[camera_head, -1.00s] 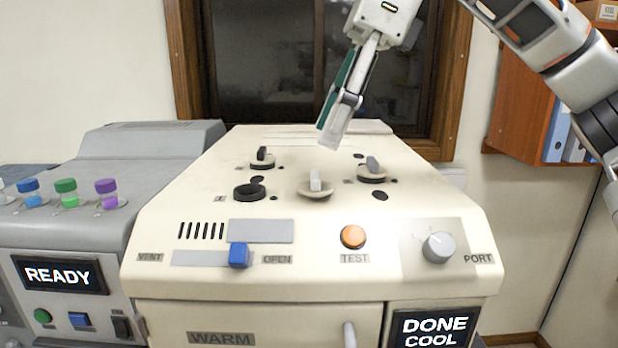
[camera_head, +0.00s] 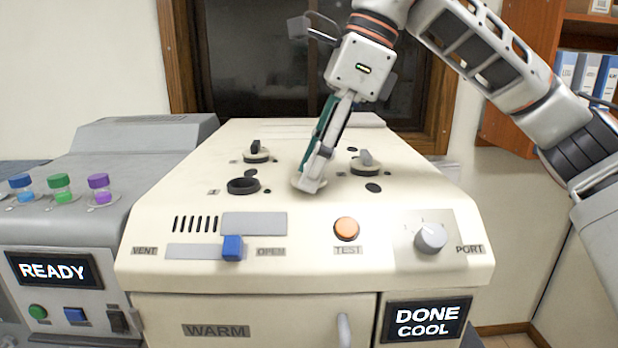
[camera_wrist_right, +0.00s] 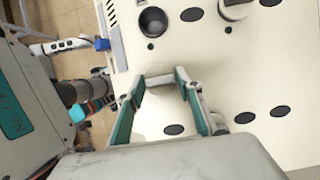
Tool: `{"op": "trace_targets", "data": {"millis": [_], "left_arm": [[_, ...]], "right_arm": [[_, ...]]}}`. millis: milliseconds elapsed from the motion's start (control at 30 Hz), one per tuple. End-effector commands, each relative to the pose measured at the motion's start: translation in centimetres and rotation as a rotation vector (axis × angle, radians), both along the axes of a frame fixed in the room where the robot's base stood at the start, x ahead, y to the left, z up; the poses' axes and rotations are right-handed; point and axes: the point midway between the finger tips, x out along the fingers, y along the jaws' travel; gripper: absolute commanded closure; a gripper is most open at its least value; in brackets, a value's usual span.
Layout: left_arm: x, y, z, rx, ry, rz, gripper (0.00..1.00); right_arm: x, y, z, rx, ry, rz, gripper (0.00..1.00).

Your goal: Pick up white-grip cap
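The white-grip cap (camera_head: 296,183) sits on the sloped cream top of the machine. In the head view my right gripper covers nearly all of it, leaving only part of its pale rim showing. My right gripper (camera_head: 309,186) points down with its fingertips at the cap. In the right wrist view the green-sided fingers of this gripper (camera_wrist_right: 170,79) reach over the cream surface. I cannot tell whether their tips are closed on the white grip.
Two dark-based caps, left (camera_head: 256,153) and right (camera_head: 365,164), stand behind the fingers. A black ring (camera_head: 243,186) is to their left. A blue slider (camera_head: 232,247), orange button (camera_head: 346,229) and grey dial (camera_head: 430,237) lie in front. Coloured vials (camera_head: 60,189) stand at left.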

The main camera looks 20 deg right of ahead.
Motion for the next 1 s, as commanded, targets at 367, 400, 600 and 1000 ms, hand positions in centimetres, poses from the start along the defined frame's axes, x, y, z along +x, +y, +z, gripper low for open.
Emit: {"op": "trace_targets", "data": {"millis": [367,400,600,1000], "left_arm": [[-0.5,-0.3,-0.3,-0.008,0.01,0.004,0.64],[-0.6,-0.3,-0.3,-0.007,0.01,0.003,0.64],[-0.8,-0.2,-0.4,-0.003,0.013,-0.002,0.64],[-0.8,0.0,-0.4,0.004,0.013,-0.009,0.64]], "right_arm": [[0.0,0.0,0.1,0.0,0.0,0.0,0.76],[0.0,0.0,0.1,0.0,0.0,0.0,0.76],[0.0,0.0,1.3,-0.001,0.0,0.0,0.76],[0.0,0.1,11.1,0.001,-0.004,-0.005,0.76]]}}
